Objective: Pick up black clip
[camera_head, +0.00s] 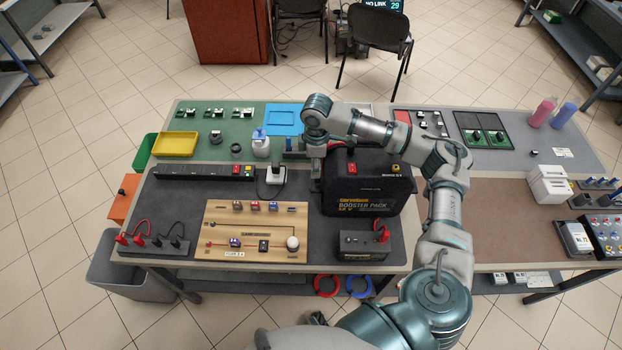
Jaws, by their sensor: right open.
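My right arm comes in from the lower right, bends above the booster pack and points its gripper (316,172) down. This gripper is open, at the upper left side of the black booster pack (362,188). The pack stands on the dark mat and has a red and a yellow part on top. I cannot clearly make out the black clip; small dark parts at the pack's left side are partly hidden by my gripper. I cannot tell whether the fingers touch anything. My left gripper does not show.
A wooden panel (228,218) with small switches and a white knob lies left of the pack. A black power strip (205,172) and a white plug (274,173) lie behind it. A dark box (364,246) with a red lead stands in front of the pack. A yellow tray (175,145) is back left.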

